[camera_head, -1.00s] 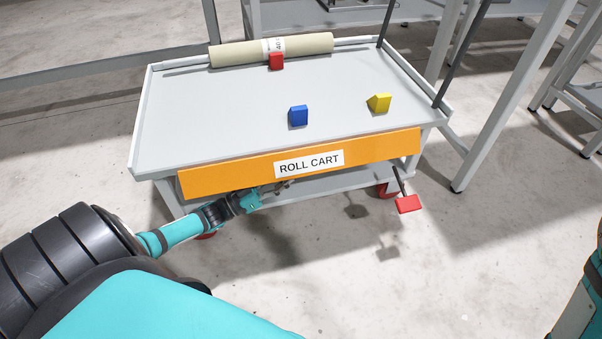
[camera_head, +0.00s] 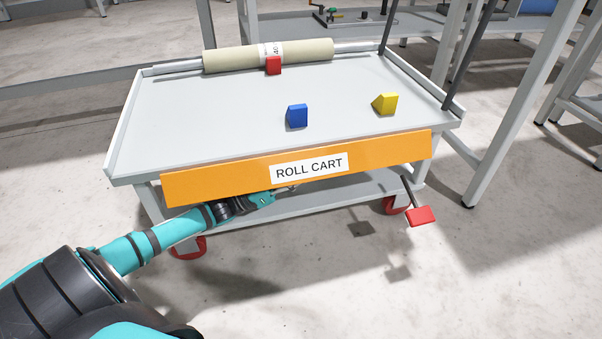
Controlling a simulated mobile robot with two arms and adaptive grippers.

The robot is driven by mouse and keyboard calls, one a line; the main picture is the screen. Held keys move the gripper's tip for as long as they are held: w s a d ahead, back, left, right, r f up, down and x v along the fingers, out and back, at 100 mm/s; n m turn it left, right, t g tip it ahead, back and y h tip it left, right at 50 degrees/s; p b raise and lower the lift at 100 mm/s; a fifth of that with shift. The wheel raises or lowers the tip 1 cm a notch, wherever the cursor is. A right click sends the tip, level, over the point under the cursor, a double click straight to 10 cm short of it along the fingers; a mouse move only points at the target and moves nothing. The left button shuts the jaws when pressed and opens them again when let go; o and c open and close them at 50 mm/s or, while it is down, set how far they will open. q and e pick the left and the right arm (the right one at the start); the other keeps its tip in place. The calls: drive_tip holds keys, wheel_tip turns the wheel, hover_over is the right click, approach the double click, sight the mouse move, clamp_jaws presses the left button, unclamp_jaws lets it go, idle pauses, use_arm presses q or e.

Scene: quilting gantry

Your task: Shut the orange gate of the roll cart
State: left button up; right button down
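The orange gate (camera_head: 225,180) spans the front of the roll cart (camera_head: 230,115) and carries a white "ROLL CART" label. It hangs at the front edge, tilted outward, with its top edge at about the height of the cart's top. My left gripper (camera_head: 290,189) is below the middle of the gate, partly hidden behind or under its lower edge. I cannot tell whether it touches the gate or how far its fingers are apart. My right gripper is not in view.
A beige roll (camera_head: 235,56) lies at the cart's back with a red block (camera_head: 273,65) before it. A blue block (camera_head: 297,116) and a yellow block (camera_head: 386,103) sit on the top. A red pedal (camera_head: 421,216) sticks out at the front right. Grey frame legs (camera_head: 510,110) stand to the right.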

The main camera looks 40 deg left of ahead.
use_arm(q)
clamp_jaws()
